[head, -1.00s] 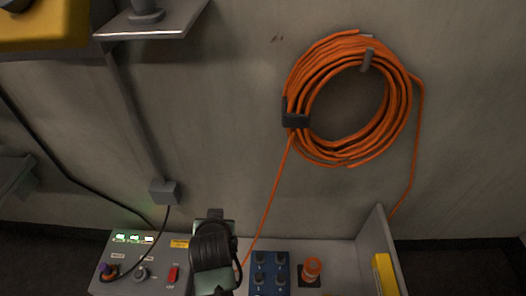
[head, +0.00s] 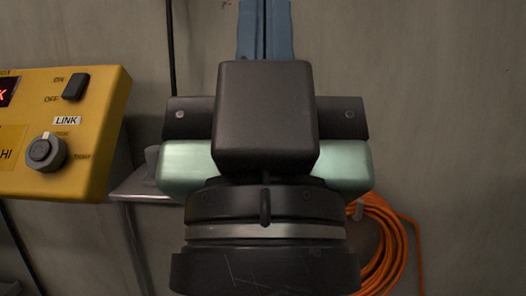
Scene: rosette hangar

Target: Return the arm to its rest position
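My gripper (head: 265,115) fills the middle of the head view, seen from behind. Its black housing has pale green parts at both sides, and a black and silver wrist ring shows below. No held object is visible.
A yellow control box (head: 100,150) with an ON/OFF switch and a LINK knob (head: 45,152) is at left. A grey shelf (head: 140,187) is beside it. An orange cable coil (head: 385,250) hangs at lower right, partly hidden by my arm. Bare wall fills the right.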

